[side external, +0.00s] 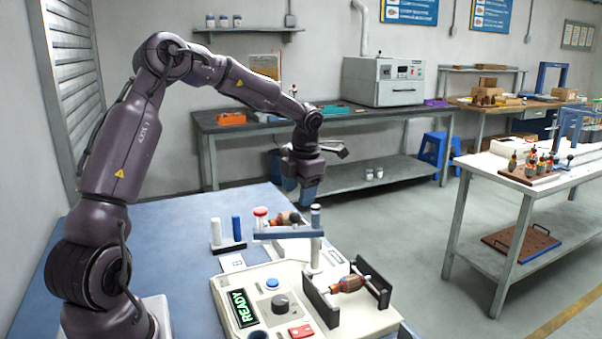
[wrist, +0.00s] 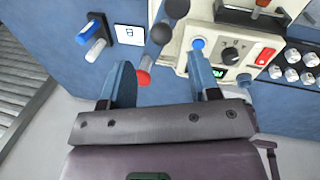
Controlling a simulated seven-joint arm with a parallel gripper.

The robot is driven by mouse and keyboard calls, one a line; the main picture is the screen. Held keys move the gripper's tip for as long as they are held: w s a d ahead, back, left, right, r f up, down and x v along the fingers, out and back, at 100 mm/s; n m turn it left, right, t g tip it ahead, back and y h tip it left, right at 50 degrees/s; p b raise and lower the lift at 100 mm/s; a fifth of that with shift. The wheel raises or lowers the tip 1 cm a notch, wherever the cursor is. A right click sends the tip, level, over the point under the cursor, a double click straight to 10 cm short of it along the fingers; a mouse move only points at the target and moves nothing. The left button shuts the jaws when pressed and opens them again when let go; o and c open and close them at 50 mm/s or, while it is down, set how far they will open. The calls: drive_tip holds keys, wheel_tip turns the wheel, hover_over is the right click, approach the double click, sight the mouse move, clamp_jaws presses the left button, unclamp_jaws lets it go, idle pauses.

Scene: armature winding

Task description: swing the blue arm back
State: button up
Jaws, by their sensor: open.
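The blue arm (side external: 285,234) is a flat bar lying across the back of the cream winding machine (side external: 233,294). It meets an upright post (side external: 315,222) at its right end. A red-topped knob (side external: 260,212) stands near its left end. In the wrist view a red ball (wrist: 143,78) shows between my fingers, close to the left one. My gripper (side external: 301,190) hangs above and behind the blue arm, apart from it in the side view. Its blue fingers (wrist: 160,72) are spread with nothing held.
An armature (side external: 349,283) sits in a black cradle at the machine's front right. Another (side external: 287,218) lies behind the blue arm. A white and a blue cylinder (side external: 237,229) stand on a black base at left. The blue tabletop (side external: 165,235) is clear further left.

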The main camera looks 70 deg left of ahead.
drive_tip(key=r, duration=0.3)
drive_tip(key=d+r, duration=0.1)
drive_tip(key=r, duration=0.1)
drive_tip(key=shift+w+r, duration=0.1)
idle(0.3)
